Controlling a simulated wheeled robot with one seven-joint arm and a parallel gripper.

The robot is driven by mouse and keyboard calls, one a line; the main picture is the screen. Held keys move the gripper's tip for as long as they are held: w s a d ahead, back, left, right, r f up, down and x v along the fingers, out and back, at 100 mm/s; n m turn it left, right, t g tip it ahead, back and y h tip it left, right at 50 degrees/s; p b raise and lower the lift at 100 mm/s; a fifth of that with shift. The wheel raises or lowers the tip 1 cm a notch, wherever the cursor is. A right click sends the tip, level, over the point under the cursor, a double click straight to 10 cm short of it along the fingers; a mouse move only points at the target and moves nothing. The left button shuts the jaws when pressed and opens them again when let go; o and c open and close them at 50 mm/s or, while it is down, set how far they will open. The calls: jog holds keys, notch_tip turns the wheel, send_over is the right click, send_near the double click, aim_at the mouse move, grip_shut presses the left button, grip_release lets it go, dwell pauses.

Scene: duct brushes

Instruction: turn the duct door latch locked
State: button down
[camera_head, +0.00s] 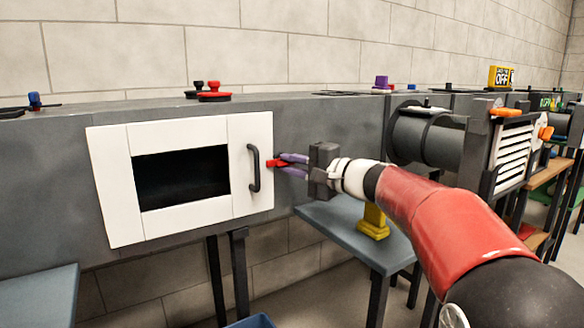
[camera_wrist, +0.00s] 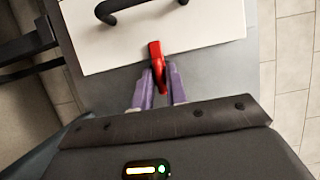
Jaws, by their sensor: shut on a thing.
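The duct door (camera_head: 222,203) is a white panel with a dark window, lying flat against the grey duct in the head view. Its black handle (camera_head: 254,168) is near the right edge; it also shows in the wrist view (camera_wrist: 128,12). The red latch (camera_head: 275,163) is at the door's right edge. In the wrist view the latch (camera_wrist: 156,62) reaches over the door's edge. My gripper (camera_head: 287,164) comes from the right, its purple fingers shut on the latch. In the wrist view the fingers (camera_wrist: 161,84) are on both sides of the latch's near end.
A grey side table (camera_head: 335,226) with a yellow object (camera_head: 374,221) stands below my arm. Red and black knobs (camera_head: 214,91) sit on top of the duct. A round duct piece (camera_head: 430,135) and a louvred vent (camera_head: 512,155) are further right.

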jog(key=c, duration=1.5)
grip_release()
jog(key=shift+d, duration=0.15)
jog(key=v, duration=0.7)
jog(key=shift+s+d+b, duration=0.2)
jog(key=shift+s+b, duration=0.05)
jog(key=shift+b, duration=0.05)
jog(key=shift+f, duration=0.1)
